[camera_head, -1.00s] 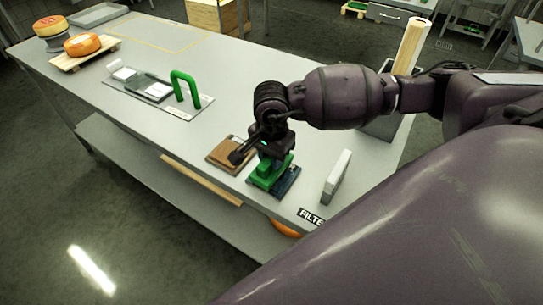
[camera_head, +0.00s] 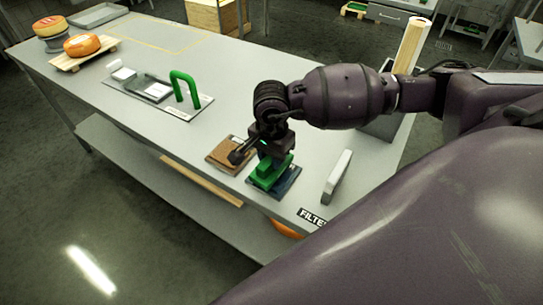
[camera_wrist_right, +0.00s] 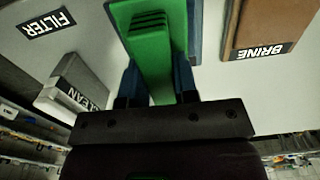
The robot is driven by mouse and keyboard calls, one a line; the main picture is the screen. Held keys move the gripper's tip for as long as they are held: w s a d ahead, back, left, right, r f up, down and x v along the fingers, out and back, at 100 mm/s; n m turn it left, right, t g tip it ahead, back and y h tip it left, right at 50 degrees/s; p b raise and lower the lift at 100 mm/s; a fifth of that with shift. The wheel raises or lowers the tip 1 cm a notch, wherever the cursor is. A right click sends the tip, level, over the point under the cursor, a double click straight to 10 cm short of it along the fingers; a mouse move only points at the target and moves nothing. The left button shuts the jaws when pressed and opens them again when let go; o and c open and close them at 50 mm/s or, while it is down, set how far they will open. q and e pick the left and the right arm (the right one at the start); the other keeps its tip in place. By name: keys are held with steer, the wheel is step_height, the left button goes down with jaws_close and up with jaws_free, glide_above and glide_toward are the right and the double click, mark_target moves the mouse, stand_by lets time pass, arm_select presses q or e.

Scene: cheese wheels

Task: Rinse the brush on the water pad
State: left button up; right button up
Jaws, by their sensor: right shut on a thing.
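My right gripper (camera_head: 268,153) is shut on the green brush (camera_head: 270,173). The brush is over the dark blue water pad (camera_head: 291,182) near the front edge of the table. In the right wrist view the green brush (camera_wrist_right: 150,45) is between the fingers of the gripper (camera_wrist_right: 157,84), and part of the blue pad (camera_wrist_right: 196,30) shows beside and beneath it. The brush's underside is hidden, so I cannot tell whether it touches the pad. My left gripper is not in view.
A brown pad (camera_head: 223,154), labelled BRINE in the wrist view, lies left of the water pad. A green handle (camera_head: 186,88) and cheese wheels (camera_head: 82,44) are farther left on the table (camera_head: 235,75).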

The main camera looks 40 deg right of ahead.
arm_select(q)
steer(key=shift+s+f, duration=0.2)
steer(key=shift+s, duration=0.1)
arm_select(e)
steer(key=shift+s+f, duration=0.1)
steer(key=shift+f, duration=0.05)
steer(key=shift+r+p, duration=1.05)
steer(key=shift+r, duration=1.35)
steer(key=shift+r+p, duration=0.45)
steer(key=shift+r, duration=0.75)
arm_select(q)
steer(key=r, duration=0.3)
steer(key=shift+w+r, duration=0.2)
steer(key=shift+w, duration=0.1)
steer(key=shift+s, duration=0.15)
